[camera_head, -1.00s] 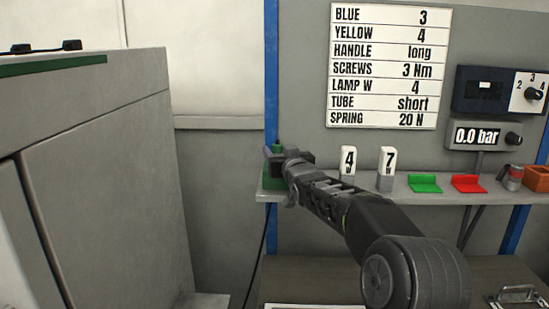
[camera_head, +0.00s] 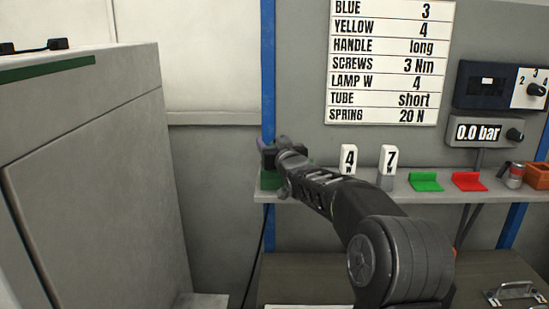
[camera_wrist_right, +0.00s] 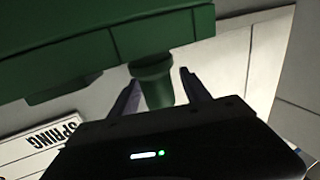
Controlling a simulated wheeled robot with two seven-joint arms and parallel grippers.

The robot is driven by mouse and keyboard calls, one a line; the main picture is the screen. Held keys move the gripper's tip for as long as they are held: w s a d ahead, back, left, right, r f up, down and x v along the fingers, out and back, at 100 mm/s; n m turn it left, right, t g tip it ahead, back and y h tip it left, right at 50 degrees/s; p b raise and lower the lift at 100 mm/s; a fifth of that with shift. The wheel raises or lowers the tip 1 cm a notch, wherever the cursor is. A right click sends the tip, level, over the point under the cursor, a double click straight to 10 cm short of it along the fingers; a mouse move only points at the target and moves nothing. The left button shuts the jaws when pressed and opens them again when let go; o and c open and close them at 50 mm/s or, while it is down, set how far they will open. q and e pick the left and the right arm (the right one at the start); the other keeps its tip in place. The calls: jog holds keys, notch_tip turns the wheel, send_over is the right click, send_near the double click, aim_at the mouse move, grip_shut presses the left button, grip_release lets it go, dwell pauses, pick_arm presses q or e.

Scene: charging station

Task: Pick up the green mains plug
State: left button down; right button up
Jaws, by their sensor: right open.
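The green mains plug (camera_wrist_right: 152,82) shows in the right wrist view as a green stub below a large green body (camera_wrist_right: 160,30). The stub lies between the two fingers of my open right gripper (camera_wrist_right: 158,78); I cannot tell whether they touch it. In the head view, the right gripper (camera_head: 268,149) is at the left end of the shelf and hides most of the green thing there. Only a green lower part (camera_head: 270,181) shows below it. My left gripper is not in view.
A blue post (camera_head: 268,70) stands behind the gripper. A grey cabinet (camera_head: 90,170) fills the left.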

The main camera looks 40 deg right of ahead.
jog(key=shift+w+d+f, duration=0.1)
jog(key=shift+w, duration=0.05)
jog(key=shift+c, duration=0.4)
grip_shut()
